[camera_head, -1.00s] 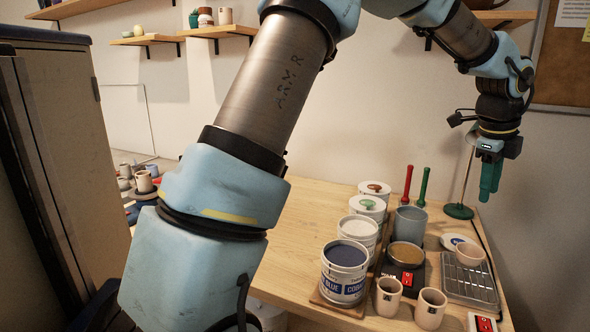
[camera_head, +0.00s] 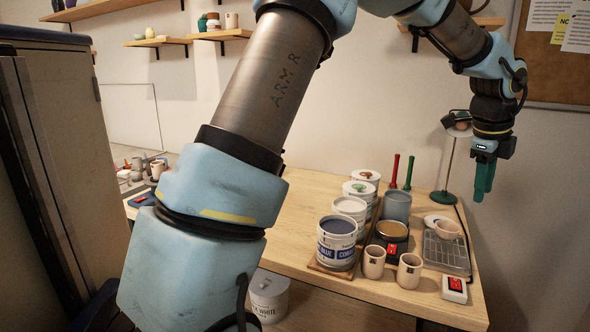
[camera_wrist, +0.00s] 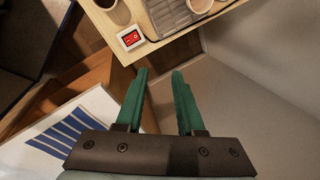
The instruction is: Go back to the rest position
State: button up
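My gripper (camera_head: 483,182) hangs at the right in the head view, pointing down, above and to the right of the table's right edge. In the wrist view its two green fingers (camera_wrist: 158,95) are apart with nothing between them, so it is open and empty. My arm crosses the head view from the lower left over the top to the right.
The wooden table (camera_head: 300,225) holds several paint tins, including a blue one (camera_head: 337,242), two small cups (camera_head: 409,271), a grey rack (camera_head: 447,253) and a red switch (camera_head: 454,289). A green-based lamp (camera_head: 444,197) stands at the back right. A tall cabinet (camera_head: 60,180) is at left.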

jog(key=w+a+f+n+y, duration=0.15)
jog(key=a+n, duration=0.45)
jog(key=a, duration=0.6)
jog(key=w+a+f+n, duration=0.1)
jog(key=a+f+n, duration=0.2)
jog(key=a+n, duration=0.65)
jog(key=w+a+f+n+y, duration=0.1)
jog(key=a+f+n, duration=0.25)
jog(key=a, duration=1.05)
jog(key=s+a+f+n, duration=0.1)
jog(key=s+a+n, duration=0.2)
jog(key=a+n, duration=0.25)
jog(key=s+a+f+n, duration=0.1)
jog(key=s+a+n, duration=0.3)
jog(key=a, duration=0.2)
notch_tip(320, 180, down, 10)
jog(key=b, duration=0.9)
jog(key=shift+s+d+m+b, duration=0.25)
jog(key=shift+d+m+b, duration=0.1)
jog(key=shift+d, duration=0.05)
jog(key=shift+o, duration=0.3)
jog(key=shift+f, duration=0.25)
jog(key=shift+o, duration=1.4)
jog(key=shift+s, duration=0.1)
jog(key=shift+c, duration=0.7)
